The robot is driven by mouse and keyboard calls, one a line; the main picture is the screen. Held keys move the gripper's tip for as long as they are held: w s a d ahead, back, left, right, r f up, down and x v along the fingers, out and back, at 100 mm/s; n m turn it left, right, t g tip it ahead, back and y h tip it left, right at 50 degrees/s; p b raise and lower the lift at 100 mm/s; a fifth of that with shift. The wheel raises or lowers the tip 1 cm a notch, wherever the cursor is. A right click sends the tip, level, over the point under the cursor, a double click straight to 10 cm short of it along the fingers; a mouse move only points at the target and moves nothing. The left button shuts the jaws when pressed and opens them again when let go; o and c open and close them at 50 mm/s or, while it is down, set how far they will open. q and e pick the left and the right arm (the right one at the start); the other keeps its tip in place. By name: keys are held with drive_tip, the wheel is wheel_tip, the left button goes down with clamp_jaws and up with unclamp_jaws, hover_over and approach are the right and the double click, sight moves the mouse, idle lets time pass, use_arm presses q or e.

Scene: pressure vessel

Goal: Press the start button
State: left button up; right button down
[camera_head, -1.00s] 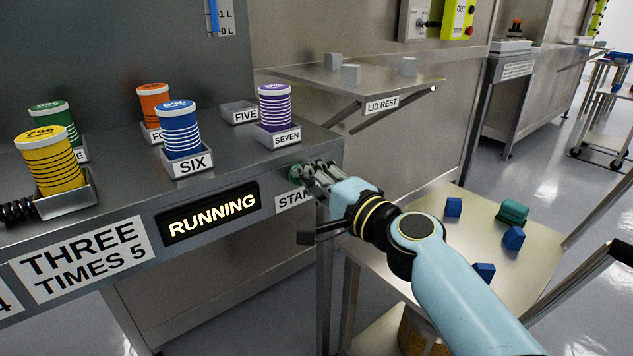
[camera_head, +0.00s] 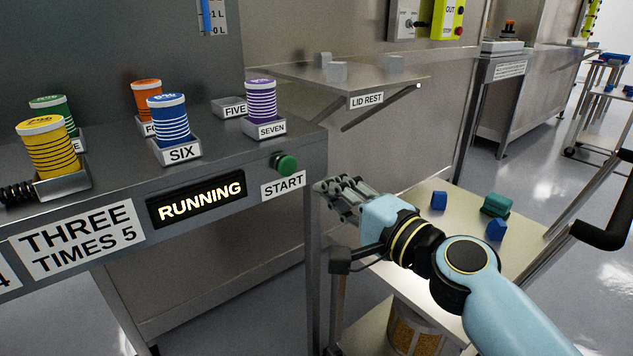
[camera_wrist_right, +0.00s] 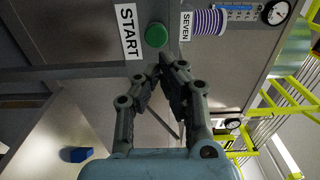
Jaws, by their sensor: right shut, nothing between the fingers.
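The green start button (camera_head: 286,165) is on the front face of the grey bench, just above the START label (camera_head: 283,186). It also shows in the right wrist view (camera_wrist_right: 156,35), beyond the fingertips. The display (camera_head: 198,203) on the same face is lit and reads RUNNING. My right gripper (camera_head: 322,187) is shut and empty, to the right of the button and apart from it. Its closed fingers (camera_wrist_right: 166,62) also show in the right wrist view. My left gripper is not in view.
Several banded canisters, such as the blue one (camera_head: 168,122), stand in labelled holders on the bench. The LID REST shelf (camera_head: 300,75) carries several grey blocks. A side table (camera_head: 455,215) below my right arm holds blue blocks (camera_head: 438,200) and a teal piece (camera_head: 496,204).

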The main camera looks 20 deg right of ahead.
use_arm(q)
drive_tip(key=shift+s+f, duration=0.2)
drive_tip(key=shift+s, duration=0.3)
use_arm(e)
drive_tip(key=v, duration=0.3)
drive_tip(key=shift+s, duration=0.1)
drive_tip(key=s+d+f+n+g+h, duration=0.1)
drive_tip(key=s+d+f+g, duration=0.3)
drive_tip(key=f, duration=0.8)
drive_tip(key=s+f+n+g+h, duration=0.2)
drive_tip(key=s+f, duration=0.4)
drive_tip(key=f, duration=0.6)
drive_tip(key=s+d+f+n+g+h, duration=0.1)
drive_tip(key=s+f+g, duration=0.35)
drive_tip(key=f, duration=0.75)
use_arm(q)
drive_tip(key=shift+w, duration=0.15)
use_arm(e)
drive_tip(key=s+d+f+n+g+h, duration=0.1)
drive_tip(key=s+f, duration=0.4)
drive_tip(key=s, duration=0.6)
drive_tip(key=s+d+f+n+g+h, duration=0.1)
drive_tip(key=s+d+f+n+g, duration=0.2)
drive_tip(key=s, duration=0.8)
drive_tip(key=s+d+f+n+g+h, duration=0.1)
drive_tip(key=s+f+n, duration=0.5)
drive_tip(key=s, duration=0.6)
drive_tip(key=shift+d+f+g, duration=0.45)
drive_tip(key=shift+d+f, duration=0.4)
drive_tip(key=shift+d, duration=0.25)
